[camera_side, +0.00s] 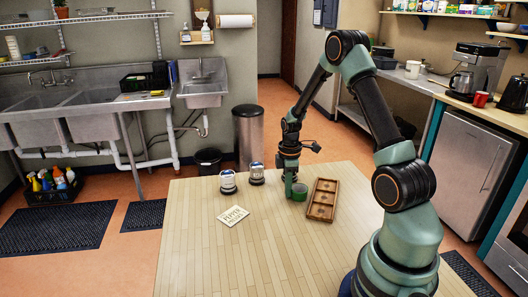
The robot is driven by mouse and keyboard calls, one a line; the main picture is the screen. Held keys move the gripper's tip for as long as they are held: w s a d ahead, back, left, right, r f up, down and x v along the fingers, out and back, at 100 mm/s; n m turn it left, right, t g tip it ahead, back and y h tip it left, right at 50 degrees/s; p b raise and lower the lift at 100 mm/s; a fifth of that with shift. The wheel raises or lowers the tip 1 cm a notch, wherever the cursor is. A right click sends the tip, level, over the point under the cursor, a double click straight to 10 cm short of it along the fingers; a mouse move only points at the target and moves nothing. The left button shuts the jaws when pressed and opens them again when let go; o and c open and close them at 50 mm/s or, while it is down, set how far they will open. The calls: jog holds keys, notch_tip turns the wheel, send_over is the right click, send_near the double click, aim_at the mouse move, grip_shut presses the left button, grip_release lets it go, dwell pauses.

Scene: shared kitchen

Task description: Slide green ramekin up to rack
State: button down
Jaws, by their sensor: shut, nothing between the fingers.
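The green ramekin (300,192) stands upright on the wooden table (230,260), near its far side. The rack (321,200), a brown wooden tray with compartments, lies on the table just to the right of the ramekin, with a narrow gap that is hard to judge. My gripper (290,195) points down at the left side of the ramekin, close to it or touching it. Its fingers are shut with nothing between them. The fingertips are small in this view, so contact with the ramekin cannot be told for sure.
Two white-and-dark jars, the left one (228,183) and the right one (257,174), stand to the left of my gripper. A cream card with printing (233,215) lies flat in front of them. The table's front and left parts are clear.

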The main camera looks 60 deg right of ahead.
aim_at(274, 199)
jog(key=w+a, duration=0.3)
jog(key=shift+w, duration=0.2)
jog(key=a+r+m+t, duration=0.1)
jog(key=a+r, duration=0.3)
jog(key=r, duration=1.1)
jog(key=s+a+r+m+t, duration=0.2)
jog(key=s+a+r+m, duration=0.1)
jog(key=a, duration=0.5)
jog(key=s+a+r+m+t, duration=0.2)
jog(key=s+a+r+m, duration=0.2)
jog(key=a, duration=0.5)
notch_tip(274, 199, up, 2)
jog(key=s, duration=0.2)
jog(key=shift+s+r+t, duration=0.15)
jog(key=shift+s+t, duration=0.15)
jog(key=shift+s, duration=0.1)
